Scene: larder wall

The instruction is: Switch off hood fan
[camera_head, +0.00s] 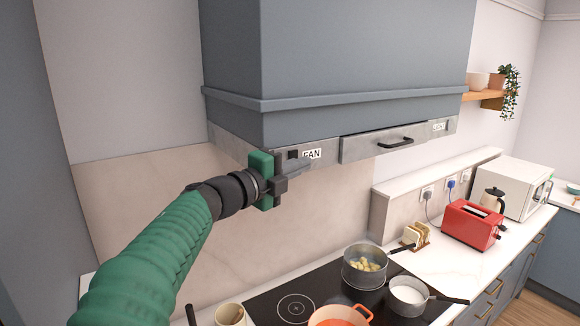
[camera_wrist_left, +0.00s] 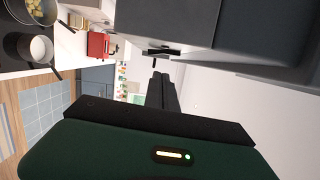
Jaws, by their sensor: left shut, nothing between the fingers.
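The grey range hood (camera_head: 365,60) fills the top of the head view. Its metal front strip carries a white FAN label (camera_head: 312,154) with a small dark switch (camera_head: 293,154) just left of it. My left gripper (camera_head: 300,165) is shut and empty, just below and in front of the switch and label. Whether it touches the strip cannot be told. In the left wrist view its fingers (camera_wrist_left: 158,84) are together, with the hood's dark body (camera_wrist_left: 230,25) beyond. The switch's position is too small to read. My right gripper is out of view.
A black handle (camera_head: 395,142) sticks out of the hood front, right of the label. Below are the hob (camera_head: 270,302), a pot of potatoes (camera_head: 365,265), a white-filled saucepan (camera_head: 408,293) and an orange pot (camera_head: 340,316). A red toaster (camera_head: 472,225) stands right.

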